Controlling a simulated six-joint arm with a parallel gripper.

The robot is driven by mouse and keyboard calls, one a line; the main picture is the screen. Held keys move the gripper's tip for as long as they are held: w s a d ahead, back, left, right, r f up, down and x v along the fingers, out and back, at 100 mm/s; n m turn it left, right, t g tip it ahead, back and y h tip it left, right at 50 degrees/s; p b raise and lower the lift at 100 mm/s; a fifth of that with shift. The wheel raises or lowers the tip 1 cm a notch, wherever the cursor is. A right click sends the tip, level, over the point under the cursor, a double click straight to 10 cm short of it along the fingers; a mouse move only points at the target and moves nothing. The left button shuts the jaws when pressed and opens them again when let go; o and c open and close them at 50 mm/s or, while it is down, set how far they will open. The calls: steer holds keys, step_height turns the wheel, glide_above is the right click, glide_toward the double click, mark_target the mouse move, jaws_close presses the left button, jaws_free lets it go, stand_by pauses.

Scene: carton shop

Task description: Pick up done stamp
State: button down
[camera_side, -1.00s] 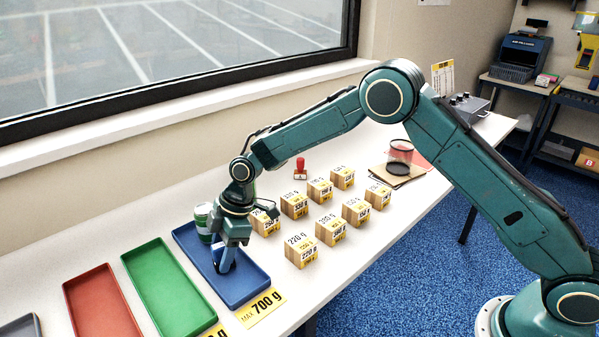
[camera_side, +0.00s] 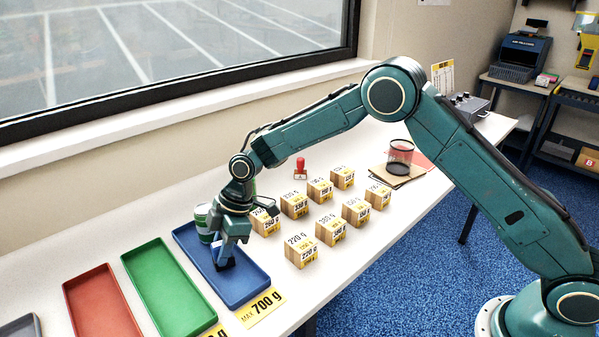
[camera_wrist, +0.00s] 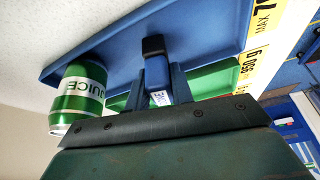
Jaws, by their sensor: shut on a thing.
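My gripper (camera_side: 226,258) is shut on a small blue thing with a black end (camera_wrist: 155,68), over the blue tray (camera_side: 243,293). The fingers also show around it in the wrist view (camera_wrist: 152,90). A white label with dark marks is on the thing's near end; I cannot read it. Whether its black end touches the tray I cannot tell. A red-handled stamp (camera_side: 300,168) stands upright on the table behind the wooden blocks, apart from my gripper. Its face is hidden, so I cannot read what it prints.
A green juice can (camera_wrist: 78,100) stands at the blue tray's far left end, close beside my gripper. Several weight-marked wooden blocks (camera_side: 300,250) stand to the right. Green (camera_side: 168,292) and red (camera_side: 95,305) trays lie left. A window ledge runs behind.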

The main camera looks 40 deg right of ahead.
mark_target(220, 243)
step_height(220, 243, up, 20)
steer(key=shift+f, duration=0.25)
stand_by(0.3)
steer(key=shift+w, duration=0.1)
stand_by(0.4)
